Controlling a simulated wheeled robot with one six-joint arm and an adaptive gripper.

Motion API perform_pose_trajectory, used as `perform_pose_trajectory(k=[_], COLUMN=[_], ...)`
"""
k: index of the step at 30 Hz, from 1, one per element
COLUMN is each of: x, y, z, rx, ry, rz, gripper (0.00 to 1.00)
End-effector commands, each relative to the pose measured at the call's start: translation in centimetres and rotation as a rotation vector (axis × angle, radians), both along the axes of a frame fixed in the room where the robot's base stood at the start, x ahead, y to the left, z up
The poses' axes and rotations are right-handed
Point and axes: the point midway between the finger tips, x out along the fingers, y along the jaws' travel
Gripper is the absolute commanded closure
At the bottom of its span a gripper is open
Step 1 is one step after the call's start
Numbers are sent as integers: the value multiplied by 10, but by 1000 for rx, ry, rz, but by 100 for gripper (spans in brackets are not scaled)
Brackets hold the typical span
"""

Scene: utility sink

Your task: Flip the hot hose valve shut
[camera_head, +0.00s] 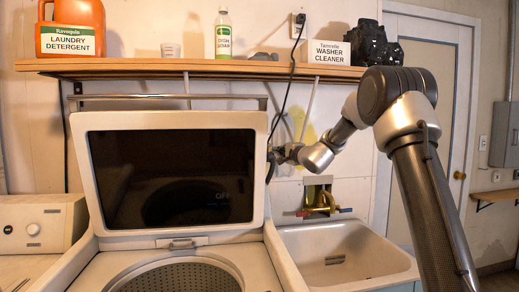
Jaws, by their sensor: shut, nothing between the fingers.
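The brass valve fitting (321,199) is mounted on a plate on the wall above the sink. A small red handle (304,213) sticks out at its left, and a small blue handle (345,210) at its right. Which way the red handle is set is too small to tell. My gripper (271,164) is above and to the left of the fitting, near the right edge of the raised washer lid. It is shut and holds nothing. It looks small and dark here, and it is apart from the valve.
The open washer lid (262,190) stands upright left of the gripper. The white sink (345,262) lies below the valve. A wooden shelf (200,70) with bottles and boxes runs above. A black cord (287,100) hangs from the outlet close to my gripper.

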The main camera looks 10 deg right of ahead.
Motion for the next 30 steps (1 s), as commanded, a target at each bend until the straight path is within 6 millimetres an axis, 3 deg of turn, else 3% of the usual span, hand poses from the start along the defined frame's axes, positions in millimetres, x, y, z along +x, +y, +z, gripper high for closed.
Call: perform_pose_trajectory(k=[5, 10, 23, 30], x=[1, 15, 101, 97], y=[0, 5, 26, 59], z=[0, -1, -1, 0], rx=[0, 0, -2, 2], ry=[0, 0, -1, 1], rz=[1, 3, 2, 2], gripper=[100, 100, 100, 100])
